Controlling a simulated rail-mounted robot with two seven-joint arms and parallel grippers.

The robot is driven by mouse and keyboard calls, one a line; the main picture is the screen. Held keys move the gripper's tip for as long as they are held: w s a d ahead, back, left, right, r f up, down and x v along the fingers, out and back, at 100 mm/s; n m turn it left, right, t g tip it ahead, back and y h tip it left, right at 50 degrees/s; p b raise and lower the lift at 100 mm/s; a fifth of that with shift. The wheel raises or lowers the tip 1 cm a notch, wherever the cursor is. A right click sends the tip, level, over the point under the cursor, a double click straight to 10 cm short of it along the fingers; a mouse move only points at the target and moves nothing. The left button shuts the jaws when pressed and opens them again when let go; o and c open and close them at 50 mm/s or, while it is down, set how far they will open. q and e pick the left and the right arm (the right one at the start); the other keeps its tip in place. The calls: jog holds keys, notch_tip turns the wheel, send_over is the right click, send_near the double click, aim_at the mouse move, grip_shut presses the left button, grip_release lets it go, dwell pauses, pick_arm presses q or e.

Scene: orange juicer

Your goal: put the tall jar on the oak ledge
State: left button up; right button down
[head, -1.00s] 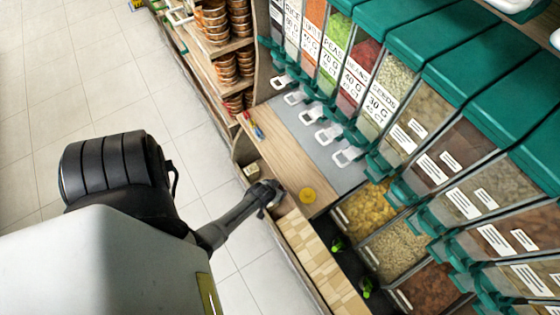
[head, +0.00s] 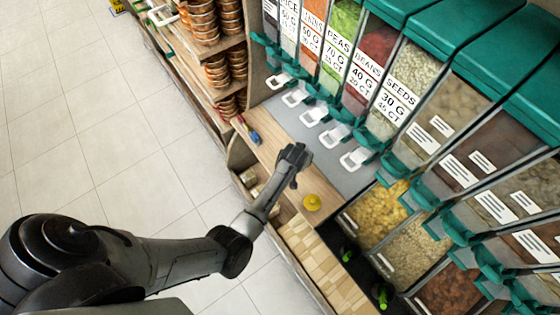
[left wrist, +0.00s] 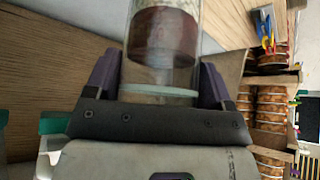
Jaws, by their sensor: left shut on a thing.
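In the left wrist view a clear jar (left wrist: 162,42) with dark reddish-brown contents and a pale band stands between the two fingers of my left gripper (left wrist: 157,78), which is shut on it. Its far end is cut off by the frame. In the head view my left gripper (head: 293,154) is over the pale wooden ledge (head: 266,143), in front of the grey strip. The jar cannot be made out there. Whether it touches the wood I cannot tell. My right gripper is not in view.
A yellow round item (head: 312,202) lies on the wood near the gripper. Colourful small items (head: 249,131) lie at the ledge's far end. Dispensers with white handles (head: 357,158) line the right. Stacked round containers (head: 231,67) fill shelves behind. Small jars (head: 250,178) sit on a lower shelf.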

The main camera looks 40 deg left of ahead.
pick_arm(q)
jog(key=a+f+b, duration=0.9)
jog(key=b, duration=0.2)
jog(key=shift+s+a+f+b, duration=0.1)
jog(key=shift+a+f+b, duration=0.2)
jog(key=shift+f, duration=0.1)
jog(key=shift+r, duration=0.1)
jog(key=o, duration=1.2)
jog(key=shift+f, duration=0.2)
jog(key=shift+r, duration=0.15)
